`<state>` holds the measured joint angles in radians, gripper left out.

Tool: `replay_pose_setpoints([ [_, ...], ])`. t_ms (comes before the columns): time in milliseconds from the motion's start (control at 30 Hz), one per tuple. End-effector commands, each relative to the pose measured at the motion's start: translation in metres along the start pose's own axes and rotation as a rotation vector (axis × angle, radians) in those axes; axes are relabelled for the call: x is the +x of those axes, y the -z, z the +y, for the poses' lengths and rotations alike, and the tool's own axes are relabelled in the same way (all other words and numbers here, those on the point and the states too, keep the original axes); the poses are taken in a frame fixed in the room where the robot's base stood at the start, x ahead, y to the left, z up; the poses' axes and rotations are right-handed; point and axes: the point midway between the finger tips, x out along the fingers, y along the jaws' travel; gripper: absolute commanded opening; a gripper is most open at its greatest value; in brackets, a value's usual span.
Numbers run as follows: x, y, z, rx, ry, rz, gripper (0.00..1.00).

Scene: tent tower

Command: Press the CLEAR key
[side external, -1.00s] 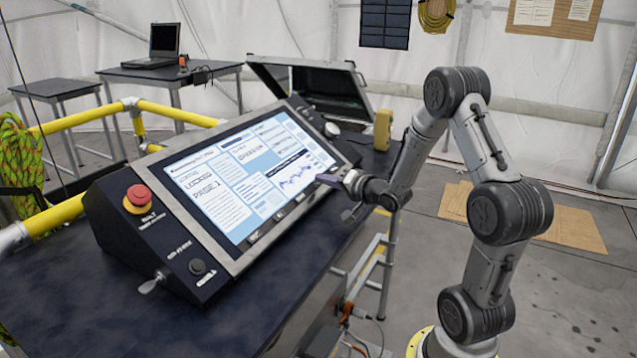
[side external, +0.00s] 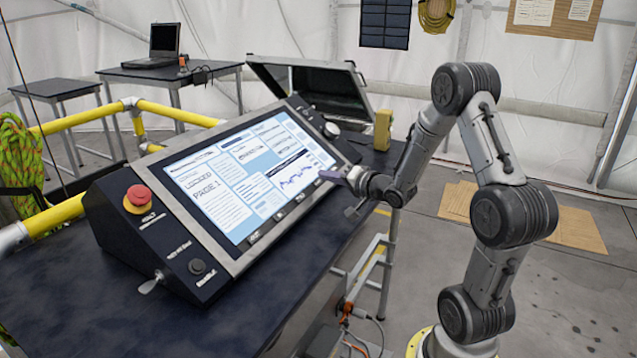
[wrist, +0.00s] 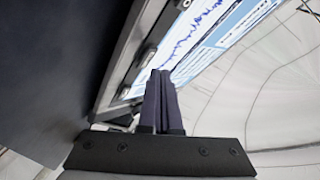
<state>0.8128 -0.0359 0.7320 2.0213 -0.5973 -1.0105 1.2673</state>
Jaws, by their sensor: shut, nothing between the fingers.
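A large sloped console with a lit touchscreen (side external: 225,190) stands on the dark table; the screen shows "LOCKED" and "PAGE 1". A row of small dark keys (side external: 278,217) runs along the screen's lower bezel; their labels are too small to read, so I cannot tell which is CLEAR. In the wrist view similar keys (wrist: 148,57) show on the bezel beside the screen. My gripper (side external: 328,173) is by the screen's lower right corner, its dark fingers pointing towards the console. In the wrist view my fingers (wrist: 160,78) are together and empty, close to the bezel; contact cannot be told.
A red emergency button (side external: 138,197) and a black knob (side external: 197,267) are on the console's left part. The table (side external: 170,325) in front is clear.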

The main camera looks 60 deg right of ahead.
Motion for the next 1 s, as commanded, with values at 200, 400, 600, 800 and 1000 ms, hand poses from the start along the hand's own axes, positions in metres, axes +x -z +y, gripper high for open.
replay_pose_setpoints([
  [200, -0.012, 0.010, -0.009, -0.001, 0.001, 0.003, 0.00],
  [400, -0.025, 0.019, -0.019, -0.002, 0.001, 0.003, 0.00],
  [600, -0.034, 0.025, -0.024, -0.001, 0.000, 0.002, 0.00],
  [800, -0.035, 0.025, -0.025, 0.000, 0.000, 0.001, 0.00],
  [1000, -0.034, 0.025, -0.025, 0.000, 0.000, 0.001, 0.00],
])
